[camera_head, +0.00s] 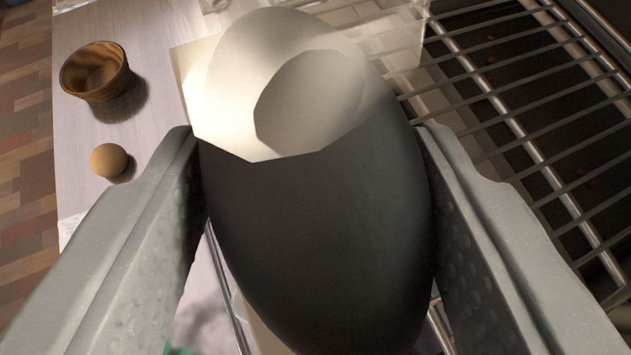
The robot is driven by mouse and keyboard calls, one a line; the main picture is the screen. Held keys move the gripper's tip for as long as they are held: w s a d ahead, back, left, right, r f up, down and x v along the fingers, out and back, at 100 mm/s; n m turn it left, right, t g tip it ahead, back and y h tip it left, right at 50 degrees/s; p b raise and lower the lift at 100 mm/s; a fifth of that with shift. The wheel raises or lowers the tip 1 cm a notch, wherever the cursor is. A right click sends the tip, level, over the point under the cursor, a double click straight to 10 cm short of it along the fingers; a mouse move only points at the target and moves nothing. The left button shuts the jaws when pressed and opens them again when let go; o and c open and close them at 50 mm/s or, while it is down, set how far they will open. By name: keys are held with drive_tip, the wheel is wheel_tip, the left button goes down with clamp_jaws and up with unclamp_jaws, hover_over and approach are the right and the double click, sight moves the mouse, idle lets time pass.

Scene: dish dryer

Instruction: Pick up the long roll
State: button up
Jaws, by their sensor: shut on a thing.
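My gripper (310,160) shows in the head camera view, one grey finger on each side. It is shut on a large, dark, rounded thing (320,230) that fills the middle of the view; I take it to be the long roll. The upper end of the roll is lit pale, with a rounder grey patch in it. Its lower end runs down between the fingers, and its far side is hidden. The fingers touch its left and right sides.
A pale wooden counter (150,40) lies at the left, with a brown wooden bowl (95,72) and a small tan ball (109,160). A metal wire rack (530,90) fills the right. A brick-patterned floor (25,150) shows at the far left.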

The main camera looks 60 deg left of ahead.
drive_tip(key=s+d+b, duration=0.1)
drive_tip(key=s, duration=0.7)
drive_tip(key=shift+r, duration=0.35)
